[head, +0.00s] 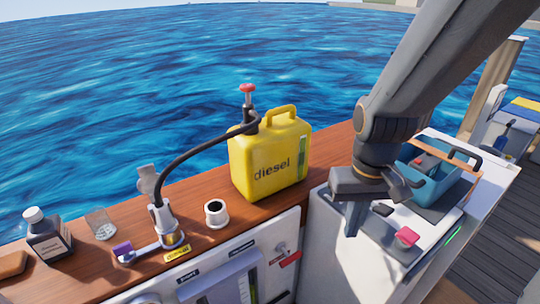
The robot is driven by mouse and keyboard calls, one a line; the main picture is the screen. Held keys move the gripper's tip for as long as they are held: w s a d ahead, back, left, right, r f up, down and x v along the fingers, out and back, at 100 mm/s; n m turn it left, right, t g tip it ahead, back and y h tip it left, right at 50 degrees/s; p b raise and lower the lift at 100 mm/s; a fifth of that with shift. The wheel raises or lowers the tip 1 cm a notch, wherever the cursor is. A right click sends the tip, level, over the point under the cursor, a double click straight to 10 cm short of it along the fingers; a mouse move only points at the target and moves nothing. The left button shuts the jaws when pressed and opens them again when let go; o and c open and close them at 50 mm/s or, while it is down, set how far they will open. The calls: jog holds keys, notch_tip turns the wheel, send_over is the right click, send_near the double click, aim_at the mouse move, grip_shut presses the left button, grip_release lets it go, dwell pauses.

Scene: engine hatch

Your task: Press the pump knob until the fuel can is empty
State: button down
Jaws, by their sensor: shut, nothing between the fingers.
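The yellow fuel can (268,165), marked "diesel", stands upright on the wooden ledge. A narrow greenish level strip (302,158) runs down its right side; I cannot read the level exactly. The red pump knob (248,88) sits on top of a thin rod above the can's cap, clearly raised. A black hose (190,150) arcs from the pump down to the metal filler neck (165,222) at the left. My gripper (352,228) is shut and empty, pointing down to the right of the can. It is apart from the can and well away from the knob.
On the ledge are a dark bottle (48,236), a clear glass (101,224) and a white-rimmed cup (216,213). A blue tote (436,176) and a pink-topped item (407,237) are at the right, near my arm. Open water lies behind the ledge.

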dwell(0.9)
notch_tip(320, 180, up, 34)
jog(key=m+t+y+p, duration=0.6)
jog(key=m+t+p, duration=0.1)
jog(key=m+p, duration=1.2)
send_over(251, 86)
jog(key=shift+r+n+p, duration=0.1)
jog(key=shift+n+p, duration=0.2)
jog(key=shift+p, duration=0.05)
notch_tip(251, 86, down, 9)
jog(key=b, duration=0.8)
jog(key=shift+b, duration=0.35)
jog(key=shift+f+b, duration=0.35)
